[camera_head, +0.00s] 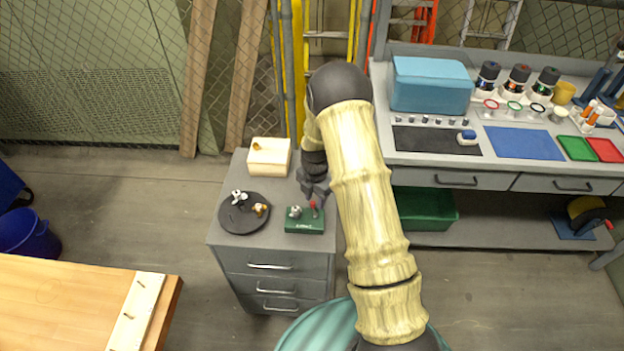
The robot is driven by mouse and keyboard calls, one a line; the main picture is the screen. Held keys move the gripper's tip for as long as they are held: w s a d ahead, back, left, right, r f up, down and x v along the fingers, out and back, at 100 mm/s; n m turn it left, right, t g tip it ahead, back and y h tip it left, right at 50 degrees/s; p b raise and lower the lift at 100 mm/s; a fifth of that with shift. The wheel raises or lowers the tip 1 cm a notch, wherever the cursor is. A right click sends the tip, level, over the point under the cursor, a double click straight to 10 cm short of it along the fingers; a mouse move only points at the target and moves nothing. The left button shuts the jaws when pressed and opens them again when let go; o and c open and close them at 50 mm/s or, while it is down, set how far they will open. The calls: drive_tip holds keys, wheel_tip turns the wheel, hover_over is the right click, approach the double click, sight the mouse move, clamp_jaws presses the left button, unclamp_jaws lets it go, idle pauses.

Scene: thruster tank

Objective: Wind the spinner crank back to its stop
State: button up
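A small green box (304,226) with pale lettering on its front stands on the grey drawer cabinet (230,255). A small silver part (295,212) sits on the left of its top. A red-topped upright part (314,206), which looks like the crank's handle, stands on the right. My dark gripper (315,198) points down at the red part, very close above or beside it. I cannot tell whether they touch or whether the fingers are shut. The gripper partly hides the space behind the red part.
A round black tray (230,222) with small white and brown pieces lies left of the green box. A workbench (440,172) is at the right, a wooden table (60,310) at the lower left. Floor between is clear.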

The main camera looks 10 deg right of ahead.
sight(315, 210)
wheel_tip(315, 210, up, 17)
drive_tip(key=b, duration=0.1)
drive_tip(key=shift+f, duration=0.15)
idle(0.4)
drive_tip(key=shift+s+a+r+m+t, duration=0.2)
drive_tip(key=shift+s+r+m+t, duration=0.4)
drive_tip(key=shift+s+m, duration=3.3)
drive_tip(key=shift+s+a+r+m+t, duration=0.25)
drive_tip(key=shift+s+r+m, duration=0.5)
drive_tip(key=shift+s+m, duration=3.1)
drive_tip(key=shift+s+a+r+m+t, duration=0.2)
drive_tip(key=shift+s+r+m+t, duration=0.4)
drive_tip(key=shift+s+m, duration=3.25)
drive_tip(key=shift+w+r+m, duration=0.1)
drive_tip(key=shift+w+m, duration=0.6)
